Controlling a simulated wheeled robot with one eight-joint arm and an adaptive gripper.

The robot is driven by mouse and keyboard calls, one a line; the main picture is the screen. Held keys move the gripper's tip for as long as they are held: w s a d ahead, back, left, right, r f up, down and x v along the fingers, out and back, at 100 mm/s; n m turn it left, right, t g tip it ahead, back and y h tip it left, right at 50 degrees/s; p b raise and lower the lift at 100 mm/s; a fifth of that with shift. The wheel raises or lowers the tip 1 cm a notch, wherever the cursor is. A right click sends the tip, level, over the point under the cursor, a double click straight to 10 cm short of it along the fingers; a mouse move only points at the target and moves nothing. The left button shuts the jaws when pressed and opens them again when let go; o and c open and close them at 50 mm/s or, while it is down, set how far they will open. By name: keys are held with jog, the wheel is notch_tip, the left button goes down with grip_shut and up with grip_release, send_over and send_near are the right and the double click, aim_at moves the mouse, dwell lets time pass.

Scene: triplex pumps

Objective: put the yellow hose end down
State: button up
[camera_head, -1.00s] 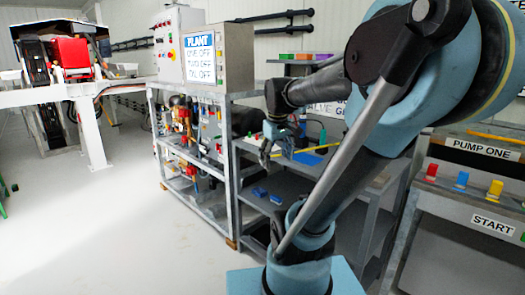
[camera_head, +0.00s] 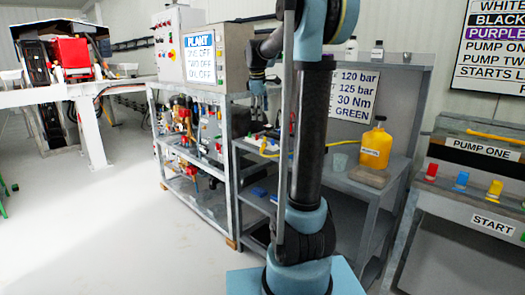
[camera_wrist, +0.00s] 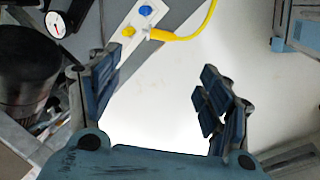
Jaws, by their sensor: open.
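In the head view the yellow hose (camera_head: 266,152) lies on the bench, partly hidden by my arm. My gripper (camera_wrist: 156,80) is open, with its dark blue finger pads wide apart and nothing between them. It is raised above the bench in the head view (camera_head: 258,112), apart from the hose.
The grey control box (camera_head: 222,58) is close to the left of my gripper. A dark cylinder (camera_wrist: 28,85) and a round gauge (camera_wrist: 55,24) are at left in the wrist view.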

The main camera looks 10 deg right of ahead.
aim_at(263, 147)
jog(key=x, duration=1.7)
jog(key=shift+w+a, duration=0.1)
jog(key=c, duration=1)
